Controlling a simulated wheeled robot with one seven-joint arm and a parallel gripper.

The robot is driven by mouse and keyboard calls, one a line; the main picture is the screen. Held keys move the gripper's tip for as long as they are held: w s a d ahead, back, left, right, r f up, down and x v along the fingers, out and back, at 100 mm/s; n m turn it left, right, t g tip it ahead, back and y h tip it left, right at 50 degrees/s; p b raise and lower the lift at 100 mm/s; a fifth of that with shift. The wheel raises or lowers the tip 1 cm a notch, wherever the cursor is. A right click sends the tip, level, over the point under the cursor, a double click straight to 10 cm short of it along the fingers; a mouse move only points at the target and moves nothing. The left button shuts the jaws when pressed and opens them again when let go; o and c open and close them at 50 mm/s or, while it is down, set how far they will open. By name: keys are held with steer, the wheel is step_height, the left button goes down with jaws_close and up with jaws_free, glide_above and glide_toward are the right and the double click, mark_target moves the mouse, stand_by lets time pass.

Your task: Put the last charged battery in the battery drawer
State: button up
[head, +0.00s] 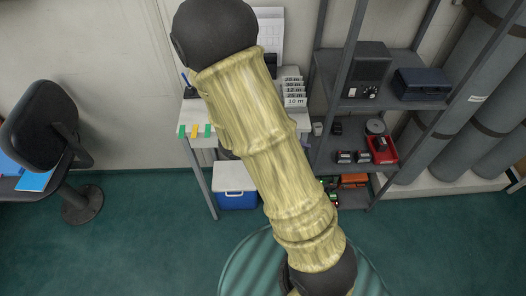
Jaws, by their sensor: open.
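My gripper is not in view; only my arm in its pale yellow sleeve crosses the middle of the picture. Two small dark blocks that look like batteries, a left one (343,157) and a right one (362,157), stand on the middle shelf. Another dark block that looks like a battery (380,144) lies in a red bin (385,156) to their right. I cannot tell which of them is charged. I cannot make out the battery drawer; my arm hides part of the table and the shelf's left side.
A grey shelf unit (348,103) stands against the wall beside a white table (199,114). A blue cooler (236,199) sits under the table. An orange item (354,179) lies on the low shelf. An office chair (45,130) is at left. Green floor (140,240) is clear at front left.

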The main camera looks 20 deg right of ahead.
steer(key=a+r+m+t+y, duration=0.4)
steer(key=a+r+m+y, duration=0.2)
steer(key=a+m+y, duration=0.4)
steer(key=shift+w+a+r+m+t+y, duration=0.3)
steer(key=shift+w+r+m+t+y, duration=0.1)
steer(key=shift+m+y, duration=0.1)
steer(key=c, duration=0.5)
steer(key=shift+w+a+f, duration=0.1)
steer(key=shift+c, duration=0.3)
